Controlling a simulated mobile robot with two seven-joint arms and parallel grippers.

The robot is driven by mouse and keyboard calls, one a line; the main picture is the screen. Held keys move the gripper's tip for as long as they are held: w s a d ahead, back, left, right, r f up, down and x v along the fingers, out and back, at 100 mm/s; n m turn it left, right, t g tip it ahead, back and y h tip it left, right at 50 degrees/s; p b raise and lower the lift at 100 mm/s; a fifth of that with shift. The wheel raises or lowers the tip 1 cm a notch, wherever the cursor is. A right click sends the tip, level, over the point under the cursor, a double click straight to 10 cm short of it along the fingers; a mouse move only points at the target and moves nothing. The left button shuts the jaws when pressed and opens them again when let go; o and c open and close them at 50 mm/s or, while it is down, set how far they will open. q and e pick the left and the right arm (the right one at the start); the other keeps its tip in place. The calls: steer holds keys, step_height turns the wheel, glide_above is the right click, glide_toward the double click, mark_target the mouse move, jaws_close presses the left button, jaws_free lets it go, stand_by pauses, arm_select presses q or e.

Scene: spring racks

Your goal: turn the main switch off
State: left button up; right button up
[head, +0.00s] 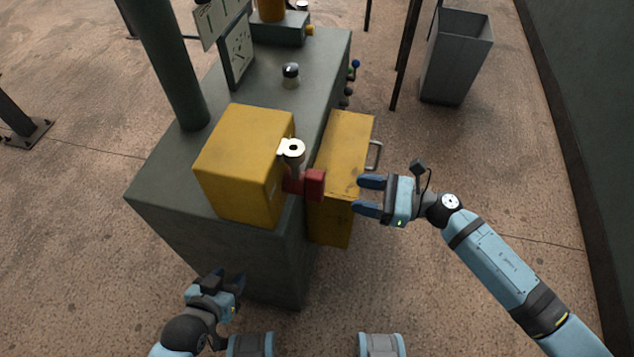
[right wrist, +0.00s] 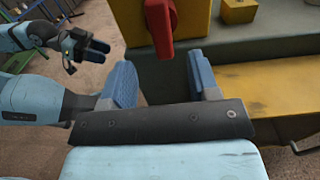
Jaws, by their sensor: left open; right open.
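The main switch is a red handle (head: 308,184) on the right side of a yellow box (head: 243,165), which sits on a grey-green machine cabinet. In the right wrist view the red handle (right wrist: 161,27) hangs down ahead of the fingers, in front of the yellow box (right wrist: 130,22). My right gripper (head: 371,195) is open and empty, a short way right of the handle, its fingers pointing at it; they also show in the right wrist view (right wrist: 162,85). My left gripper (head: 230,281) is open and low in front of the cabinet, away from the switch.
A lower yellow box (head: 345,150) with a metal handle (head: 374,156) is on the cabinet's right side. A white ring-shaped part (head: 292,150) is just above the red handle. A grey bin (head: 455,60) stands at the back right.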

mark_target(324, 186)
steer(key=p+x, duration=0.1)
steer(key=x, duration=0.9)
jaws_close()
